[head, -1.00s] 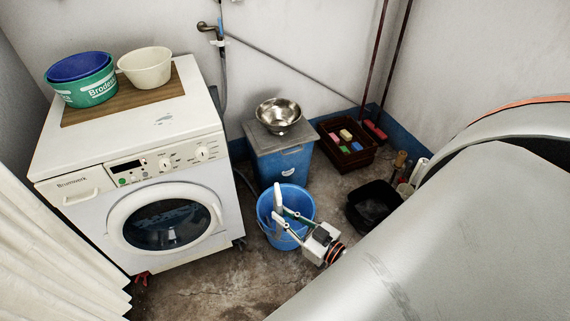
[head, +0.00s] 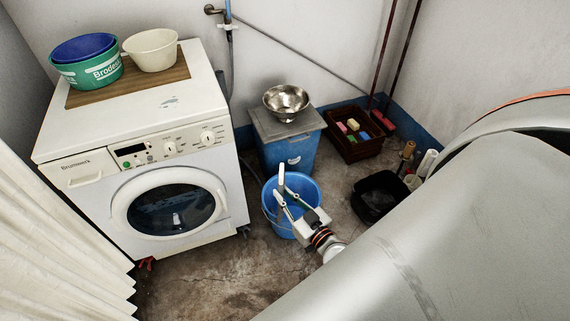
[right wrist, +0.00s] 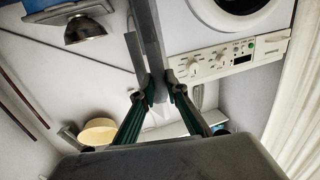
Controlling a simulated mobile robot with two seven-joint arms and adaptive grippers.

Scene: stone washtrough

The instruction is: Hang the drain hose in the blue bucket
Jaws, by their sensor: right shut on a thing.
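The blue bucket (head: 309,186) stands on the floor to the right of the washing machine. My right gripper (head: 284,199) is over the bucket's opening in the head view, shut on a pale grey piece, the drain hose (head: 281,178). The held piece stands upright and its top shows above the bucket's far rim. In the right wrist view the grey hose (right wrist: 148,45) runs up from between the fingertips (right wrist: 158,90). I cannot tell whether it touches the bucket. My left gripper is not in view.
The washing machine (head: 195,150) stands left of the bucket, with a green tub (head: 95,72) and a cream bowl (head: 152,52) on top. A lidded blue bin (head: 288,152) with a metal bowl (head: 285,101) stands behind the bucket. A black basin (head: 378,197) is to the right.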

